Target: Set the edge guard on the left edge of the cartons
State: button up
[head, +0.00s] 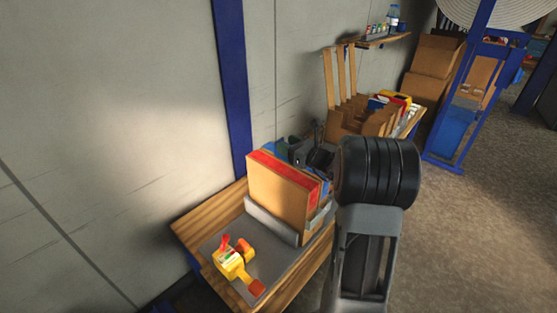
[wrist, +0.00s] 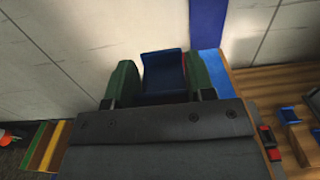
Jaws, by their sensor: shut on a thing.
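The cartons (head: 271,188) are a brown block with red tape along the top, upright on the bench behind a low grey rail. My gripper (wrist: 165,82) has green fingers, shut on a dark blue, angled edge guard (wrist: 165,70) that sticks up between them. In the head view, green and blue parts show just behind the cartons' top, partly hidden; I cannot tell the guard apart from my gripper there. The cartons are not clearly visible in the wrist view, and I cannot tell whether the guard touches them.
A yellow and red tape dispenser (head: 232,259) lies on the grey mat at the bench's near end. A blue post (head: 231,85) stands against the wall behind the bench. Wooden dividers (head: 338,75) and more boxes (head: 433,65) stand farther back. Open floor lies to the right.

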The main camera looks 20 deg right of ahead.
jog(key=w+f, duration=0.1)
jog(key=a+f, duration=0.1)
jog(key=w+f, duration=0.1)
jog(key=f, duration=0.1)
jog(key=shift+w+a, duration=0.25)
jog(key=shift+w, duration=0.1)
jog(key=f, duration=0.1)
jog(key=f+p, duration=0.1)
jog(key=shift+w+a+f, duration=0.2)
jog(key=shift+w+f, duration=0.15)
jog(key=shift+f, duration=0.7)
jog(key=shift+f+b, duration=0.45)
jog(key=shift+b, duration=0.05)
jog(key=shift+s+f, duration=0.1)
jog(key=shift+f, duration=0.1)
